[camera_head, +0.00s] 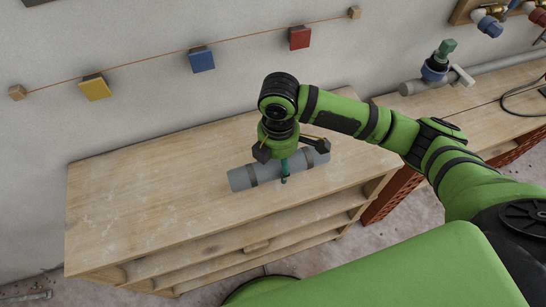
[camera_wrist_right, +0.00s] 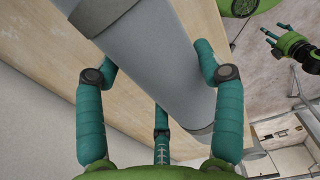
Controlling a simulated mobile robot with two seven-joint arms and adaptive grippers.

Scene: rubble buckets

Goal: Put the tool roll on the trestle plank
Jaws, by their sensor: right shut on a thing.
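The tool roll (camera_head: 270,171) is a grey cylinder with darker bands. It lies level, on or just above the wooden top of a shelf unit (camera_head: 130,205); I cannot tell if it touches. My right gripper (camera_head: 284,168) comes down from above and is shut on the middle of the roll. In the right wrist view its teal fingers are on both sides of the roll (camera_wrist_right: 165,50). The trestle plank seems to be the wooden board (camera_head: 455,105) at the right, on brick-red supports. My left gripper (camera_wrist_right: 275,38) shows small in the right wrist view, its fingers apart.
The board at the right carries a grey pipe (camera_head: 485,68), a blue and green valve (camera_head: 438,62) and a black cable (camera_head: 520,95). A string with coloured blocks (camera_head: 202,59) runs along the wall. The left part of the shelf top is clear.

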